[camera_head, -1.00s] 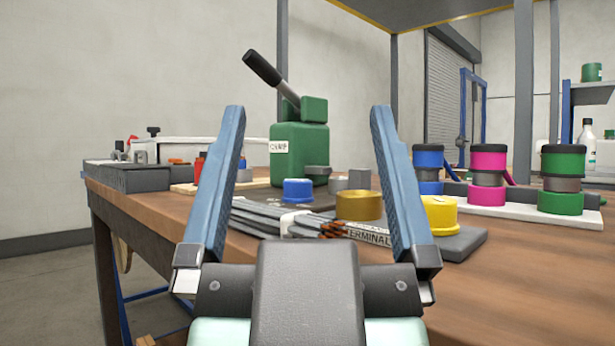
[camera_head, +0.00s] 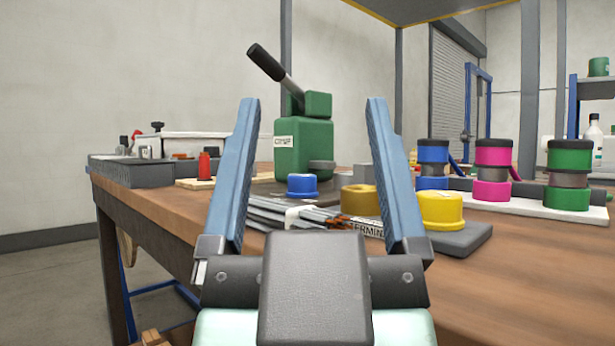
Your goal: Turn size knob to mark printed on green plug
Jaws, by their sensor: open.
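My gripper (camera_head: 313,105) is open and empty, its two blue fingers pointing up in front of the workbench. Between the fingers stands a green crimp press (camera_head: 303,150) with a raised black lever. In front of it are a blue round knob-like piece (camera_head: 302,186) and a gold one (camera_head: 359,200), partly behind the right finger. A yellow one (camera_head: 440,208) sits just right of that finger. I cannot tell which is the size knob. The green plug (camera_head: 568,195), green above and below a grey band, stands upright at the right. No mark on it is readable.
A magenta plug (camera_head: 491,190) and a blue plug (camera_head: 432,152) stand left of the green one along a white board (camera_head: 590,212). Grey cables with a terminal label (camera_head: 367,227) lie near the front. A grey tray (camera_head: 130,172) is at the left. The right front bench (camera_head: 560,270) is clear.

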